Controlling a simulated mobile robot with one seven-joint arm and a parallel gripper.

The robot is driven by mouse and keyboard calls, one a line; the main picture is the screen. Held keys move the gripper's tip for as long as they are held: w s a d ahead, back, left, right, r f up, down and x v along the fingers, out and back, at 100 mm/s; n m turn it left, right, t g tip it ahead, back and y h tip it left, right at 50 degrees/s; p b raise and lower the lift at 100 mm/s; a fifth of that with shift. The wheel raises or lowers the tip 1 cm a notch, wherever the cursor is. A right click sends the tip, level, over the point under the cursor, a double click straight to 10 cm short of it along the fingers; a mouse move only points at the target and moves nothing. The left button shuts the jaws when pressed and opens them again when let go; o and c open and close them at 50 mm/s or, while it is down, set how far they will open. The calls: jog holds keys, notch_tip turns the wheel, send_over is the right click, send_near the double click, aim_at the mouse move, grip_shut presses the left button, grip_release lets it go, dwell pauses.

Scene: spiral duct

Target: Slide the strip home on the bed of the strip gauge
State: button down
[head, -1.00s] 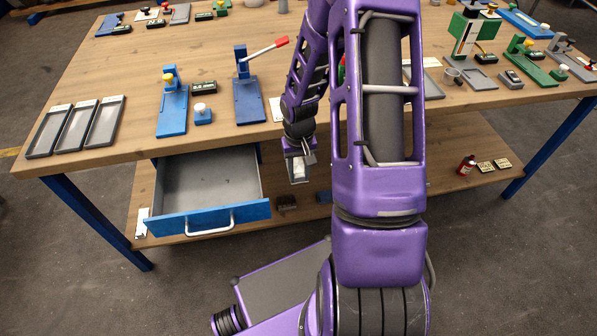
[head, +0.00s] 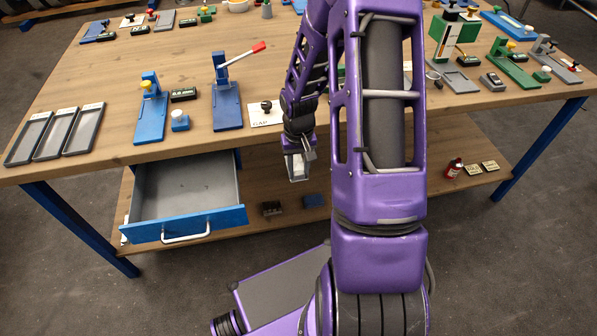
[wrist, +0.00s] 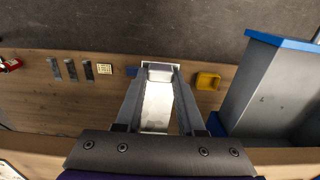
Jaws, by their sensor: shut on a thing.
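My gripper (head: 298,172) hangs in front of the workbench's front edge, to the right of the open drawer. In the wrist view my gripper (wrist: 158,72) is shut on a pale, flat metal strip (wrist: 157,108), which lies between the two fingers. In the head view the strip is hard to make out at the fingertips. Several fixtures stand on the bench, among them a blue one with a yellow knob (head: 150,112) and a blue one with a red-tipped lever (head: 227,105). I cannot tell which is the strip gauge; my arm hides part of the bench.
The open blue drawer (head: 205,220) juts out below the bench top (head: 110,105). Grey trays (head: 52,135) sit at the left. A card marked GAP (head: 262,118) lies right of the lever fixture. Green fixtures (head: 513,65) stand at the right. Small items lie on the lower shelf.

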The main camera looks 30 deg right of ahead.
jog(key=shift+w+r, duration=0.1)
jog(key=shift+r, duration=2.65)
